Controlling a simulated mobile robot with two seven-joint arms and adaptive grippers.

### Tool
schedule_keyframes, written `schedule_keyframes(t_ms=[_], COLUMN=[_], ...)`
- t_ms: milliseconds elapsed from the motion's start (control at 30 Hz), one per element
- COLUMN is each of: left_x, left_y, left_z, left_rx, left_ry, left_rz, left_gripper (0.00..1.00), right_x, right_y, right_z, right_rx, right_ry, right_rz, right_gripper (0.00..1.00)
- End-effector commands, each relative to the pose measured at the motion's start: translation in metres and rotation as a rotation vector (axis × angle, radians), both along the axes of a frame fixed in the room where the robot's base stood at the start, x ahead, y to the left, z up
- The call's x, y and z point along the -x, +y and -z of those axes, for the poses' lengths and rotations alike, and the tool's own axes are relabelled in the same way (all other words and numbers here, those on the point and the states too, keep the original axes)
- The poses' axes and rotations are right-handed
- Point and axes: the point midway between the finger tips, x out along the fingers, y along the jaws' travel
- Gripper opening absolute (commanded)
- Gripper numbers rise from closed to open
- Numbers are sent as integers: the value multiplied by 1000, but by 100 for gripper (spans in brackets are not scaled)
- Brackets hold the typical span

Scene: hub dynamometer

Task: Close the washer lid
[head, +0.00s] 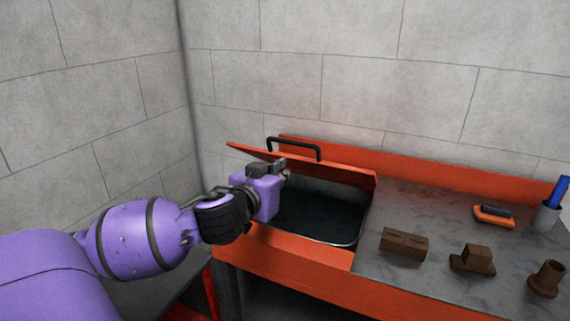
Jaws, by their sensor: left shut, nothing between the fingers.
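The washer (300,247) is an orange-red cabinet with a dark open basin (318,212) at its left end. Its orange-red lid (345,174) is raised at a slant over the back of the basin and carries a black bar handle (293,146). My left gripper (281,168) is shut and empty at the lid's front, below the handle. Whether it touches the lid is hard to tell. The gripper and arm hide the basin's left part. My right gripper is not in view.
On the grey worktop right of the basin are a brown block (404,243), a stepped brown part (473,260), a brown flanged bushing (546,279), an orange-and-black brush-like item (494,215) and a grey cup (546,216) with something blue. Block walls stand behind and left.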

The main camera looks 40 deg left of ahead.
Motion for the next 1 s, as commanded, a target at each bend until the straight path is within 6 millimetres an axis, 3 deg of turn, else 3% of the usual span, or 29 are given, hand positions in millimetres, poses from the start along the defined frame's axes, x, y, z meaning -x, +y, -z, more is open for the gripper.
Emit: schedule_keyframes(t_ms=[67,1000], left_x=[3,3], left_y=[-1,-1], left_z=[14,10], left_rx=[-1,-11], left_ry=[-33,-50], left_rz=[-2,2], left_gripper=[0,0], right_x=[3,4], right_y=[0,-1], right_z=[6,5], right_rx=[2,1], right_ry=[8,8], right_rz=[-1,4], right_gripper=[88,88])
